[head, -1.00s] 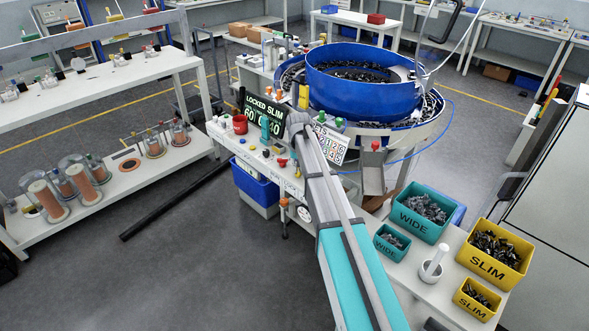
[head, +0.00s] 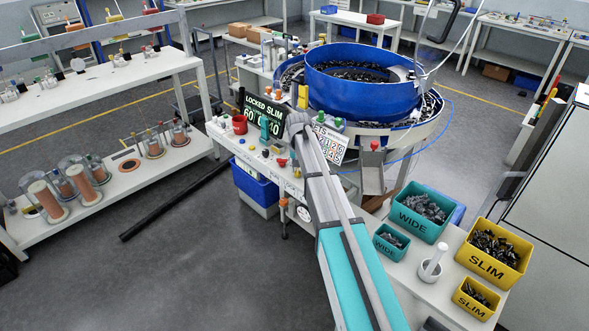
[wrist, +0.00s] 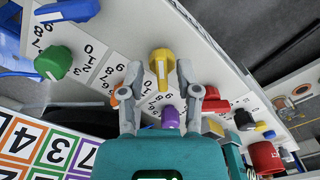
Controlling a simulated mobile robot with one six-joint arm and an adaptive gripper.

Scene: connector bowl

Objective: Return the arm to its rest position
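My arm (head: 345,225) reaches from the bottom of the head view up to the control panel in front of the blue bowl. In that view my gripper is largely hidden by the arm, so its fingers cannot be made out there. In the wrist view my gripper (wrist: 160,80) is open, with its two grey fingers apart and nothing held. A yellow knob (wrist: 162,65) shows between the fingertips, with a gap on each side. I cannot tell how far beyond the tips it lies. A purple knob (wrist: 170,117) is partly hidden by the gripper.
The blue bowl (head: 350,85) stands just behind the panel. WIDE bins (head: 403,228) and SLIM bins (head: 478,262) stand right of the arm.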

